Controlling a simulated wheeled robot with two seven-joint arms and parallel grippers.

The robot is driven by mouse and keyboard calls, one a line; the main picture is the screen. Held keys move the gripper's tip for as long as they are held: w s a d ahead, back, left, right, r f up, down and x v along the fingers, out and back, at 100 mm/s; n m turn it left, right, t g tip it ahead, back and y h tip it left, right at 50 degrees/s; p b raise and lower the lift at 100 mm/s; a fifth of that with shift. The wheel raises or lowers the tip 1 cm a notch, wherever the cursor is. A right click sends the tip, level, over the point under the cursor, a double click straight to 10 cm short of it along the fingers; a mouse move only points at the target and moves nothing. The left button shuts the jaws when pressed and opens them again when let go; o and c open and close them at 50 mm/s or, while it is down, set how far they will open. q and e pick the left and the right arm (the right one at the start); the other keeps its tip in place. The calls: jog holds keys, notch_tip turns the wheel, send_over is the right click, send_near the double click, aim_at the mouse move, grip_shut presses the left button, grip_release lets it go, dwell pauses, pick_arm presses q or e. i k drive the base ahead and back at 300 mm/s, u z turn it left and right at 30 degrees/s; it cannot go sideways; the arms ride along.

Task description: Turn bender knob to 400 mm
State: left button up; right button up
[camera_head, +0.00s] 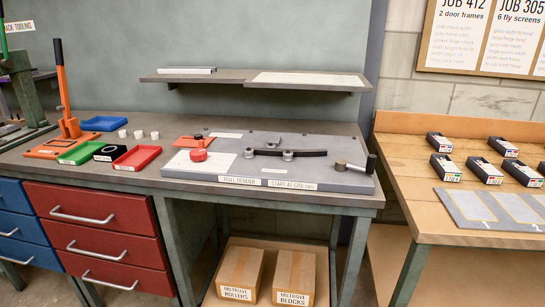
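The bender is a grey plate (320,141) on the grey workbench. A red knob (198,153) stands upright at its left end, over a white marked card (212,163). The knob's setting is too small to read. A dark bar (303,153) lies along the bender's middle against small round rollers (249,153). A crank handle (341,167) is at its right end. Labels on the front edge seem to read roll bender (240,180) and a starting value (292,185) that I cannot read surely. Neither of my grippers is in view.
A shelf (310,84) hangs above the bender. Green (80,153) and red (137,158) trays and an orange lever press (68,127) stand to the left. Several dark boxes (485,171) lie on the wooden table at right. Two cartons (240,270) sit below.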

aim_at(196, 154)
jog(key=u, duration=0.35)
jog(key=i, duration=0.4)
jog(key=u, duration=0.4)
